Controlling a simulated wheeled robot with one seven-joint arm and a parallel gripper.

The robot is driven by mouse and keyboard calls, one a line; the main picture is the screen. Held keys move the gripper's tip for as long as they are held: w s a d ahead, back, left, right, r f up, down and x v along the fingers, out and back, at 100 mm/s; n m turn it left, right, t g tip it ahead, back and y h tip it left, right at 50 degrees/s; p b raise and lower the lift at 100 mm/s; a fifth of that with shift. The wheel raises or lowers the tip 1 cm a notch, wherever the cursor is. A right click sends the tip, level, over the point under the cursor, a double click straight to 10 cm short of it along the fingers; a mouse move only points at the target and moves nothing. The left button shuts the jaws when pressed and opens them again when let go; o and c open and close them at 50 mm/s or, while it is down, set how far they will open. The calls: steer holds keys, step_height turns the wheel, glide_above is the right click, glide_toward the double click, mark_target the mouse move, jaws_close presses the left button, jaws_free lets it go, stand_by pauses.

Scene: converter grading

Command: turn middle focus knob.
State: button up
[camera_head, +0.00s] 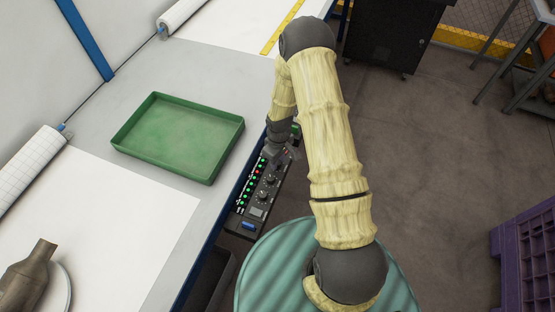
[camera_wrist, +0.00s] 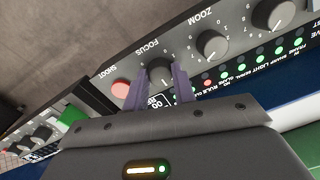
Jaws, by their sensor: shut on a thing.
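The focus knob (camera_wrist: 160,70) is a dark round knob with a pale pointer mark, under the word FOCUS on a grey control panel (camera_wrist: 200,22) in the wrist view. My gripper (camera_wrist: 159,77) has its two purple-grey fingers on either side of this knob and is shut on it. The fingers and palm hide part of the knob's rim and the markings below it. In the head view the control panel (camera_head: 239,226) runs along the table's edge, and my gripper (camera_head: 275,158) is at its far part, where my arm hides the knob.
A zoom knob (camera_wrist: 212,44) and another knob (camera_wrist: 274,13) lie to the right. A red SHOOT button (camera_wrist: 121,88) is close to the left finger. Another panel (camera_wrist: 28,143) shows at lower left. A green tray (camera_head: 185,140) sits on the table; a purple crate (camera_head: 525,258) stands right.

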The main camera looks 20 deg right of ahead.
steer(key=shift+w, duration=0.1)
steer(key=o, duration=1)
step_height(320, 180, up, 17)
steer(key=b, duration=0.1)
steer(key=shift+w+d+r, duration=0.2)
steer(key=shift+d, duration=0.05)
steer(key=s+r+m+t, duration=0.3)
steer(key=s+r+m, duration=0.4)
steer(key=s, duration=0.8)
step_height(320, 180, up, 4)
steer(key=shift+s+f+m, duration=0.25)
steer(key=shift+s+m, duration=0.05)
